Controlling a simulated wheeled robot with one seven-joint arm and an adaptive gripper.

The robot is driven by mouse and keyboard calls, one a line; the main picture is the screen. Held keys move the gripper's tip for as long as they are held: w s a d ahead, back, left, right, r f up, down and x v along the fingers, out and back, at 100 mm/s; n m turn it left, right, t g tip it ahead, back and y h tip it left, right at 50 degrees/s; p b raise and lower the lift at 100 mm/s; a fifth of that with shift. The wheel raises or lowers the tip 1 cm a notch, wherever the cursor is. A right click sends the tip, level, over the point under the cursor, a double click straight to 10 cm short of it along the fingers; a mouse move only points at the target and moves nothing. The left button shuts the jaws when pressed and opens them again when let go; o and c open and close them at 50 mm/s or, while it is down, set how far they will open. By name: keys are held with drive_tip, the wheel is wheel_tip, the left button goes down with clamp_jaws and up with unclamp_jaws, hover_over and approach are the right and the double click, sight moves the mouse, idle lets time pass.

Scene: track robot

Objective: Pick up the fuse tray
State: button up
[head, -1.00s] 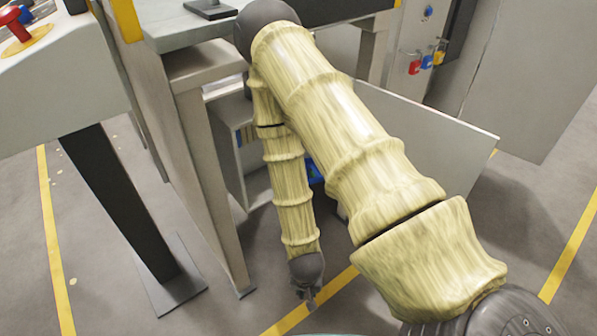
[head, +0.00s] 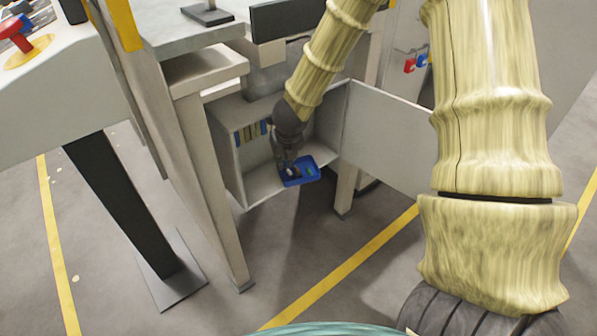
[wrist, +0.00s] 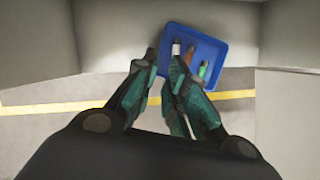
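The fuse tray is a blue open tray (head: 301,182) at the front of a grey open cabinet (head: 262,188) in the head view. It also shows in the wrist view (wrist: 214,50), holding a white fuse (wrist: 176,46), an orange-brown one (wrist: 189,54) and a green one (wrist: 203,69). My gripper (head: 287,172) is at the tray's left side. In the wrist view my gripper (wrist: 164,62) has its fingertips apart, one just outside the tray's left wall and one over the inside. I cannot tell whether either finger touches the wall.
The cabinet door (head: 390,135) stands open to the right. Several coloured fuses or files (head: 250,132) stand on the cabinet's left side. A bench leg (head: 207,180) is close on the left. Red and blue padlocks (head: 415,63) hang behind. The floor in front is clear.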

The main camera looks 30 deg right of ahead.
drive_tip(key=shift+b+x, duration=1.9)
drive_tip(key=shift+x, duration=3.4)
drive_tip(key=shift+w+f, duration=0.1)
drive_tip(key=shift+w, duration=0.1)
drive_tip(key=shift+c, duration=0.4)
clamp_jaws()
